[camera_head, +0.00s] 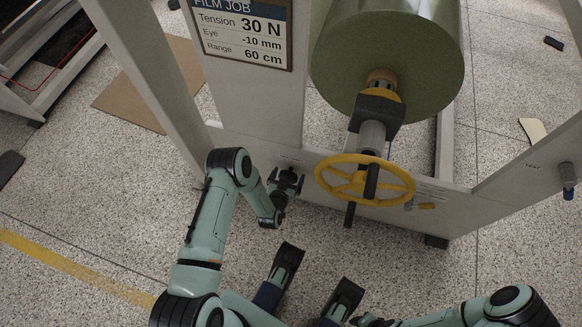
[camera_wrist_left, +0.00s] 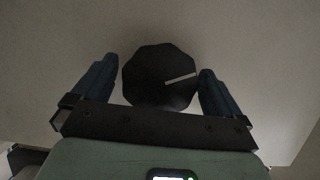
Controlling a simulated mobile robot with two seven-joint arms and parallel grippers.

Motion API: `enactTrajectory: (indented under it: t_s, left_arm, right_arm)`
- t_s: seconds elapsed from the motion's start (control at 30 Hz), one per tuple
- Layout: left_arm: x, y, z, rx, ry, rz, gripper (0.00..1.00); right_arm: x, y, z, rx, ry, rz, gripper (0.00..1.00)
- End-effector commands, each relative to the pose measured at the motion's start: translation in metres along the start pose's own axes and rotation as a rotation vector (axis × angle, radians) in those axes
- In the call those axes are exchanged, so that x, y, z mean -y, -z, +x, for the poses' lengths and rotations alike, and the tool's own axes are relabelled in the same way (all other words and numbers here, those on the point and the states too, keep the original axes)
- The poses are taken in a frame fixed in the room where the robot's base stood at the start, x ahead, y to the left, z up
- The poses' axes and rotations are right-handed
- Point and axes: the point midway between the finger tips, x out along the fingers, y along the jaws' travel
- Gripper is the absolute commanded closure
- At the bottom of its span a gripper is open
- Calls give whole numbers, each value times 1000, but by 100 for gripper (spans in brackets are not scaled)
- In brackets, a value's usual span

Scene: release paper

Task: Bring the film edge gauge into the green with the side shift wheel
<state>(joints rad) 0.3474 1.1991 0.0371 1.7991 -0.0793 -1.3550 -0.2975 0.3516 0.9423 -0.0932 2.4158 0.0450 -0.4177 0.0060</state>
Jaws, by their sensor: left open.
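A black faceted knob with a white pointer line (camera_wrist_left: 157,88) shows in the left wrist view on a pale panel. My left gripper (camera_wrist_left: 160,85) is open, with one finger on each side of the knob. I cannot tell whether the fingers touch it. In the head view the left gripper (camera_head: 285,183) is at the machine's lower beam, left of a yellow spoked handwheel (camera_head: 322,179), and hides the knob. No wheel label is readable. I cannot make out a film edge gauge or a green zone. My right gripper is not clearly seen.
A large olive-green roll (camera_head: 390,45) sits above the handwheel. A job sign (camera_head: 240,32) reads tension 30 N, eye -10 mm, range 60 cm. Cardboard (camera_head: 145,88) lies on the speckled floor at left.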

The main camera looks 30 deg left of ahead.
Motion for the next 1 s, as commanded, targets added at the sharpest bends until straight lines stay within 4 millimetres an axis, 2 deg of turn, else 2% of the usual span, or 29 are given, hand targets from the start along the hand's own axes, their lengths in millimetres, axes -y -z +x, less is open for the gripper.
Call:
enactTrajectory:
  t_s: [0.43,0.47,0.5,0.6,1.0]
  left_arm:
    - [-1,-4,-2,1,1,0,0]
    - [-1,-4,-2,1,1,0,6]
    - [-1,-4,-2,1,1,0,20]
    - [-1,-4,-2,1,1,0,50]
    - [0,-3,-2,0,-25,-63,50]
  right_arm:
    - [-2,-2,1,8,-4,3,52]
    - [-2,-2,1,8,-4,3,52]
    - [-2,-2,1,8,-4,3,52]
    - [-2,-2,1,8,-4,3,52]
    - [2,2,-2,-9,4,-3,52]
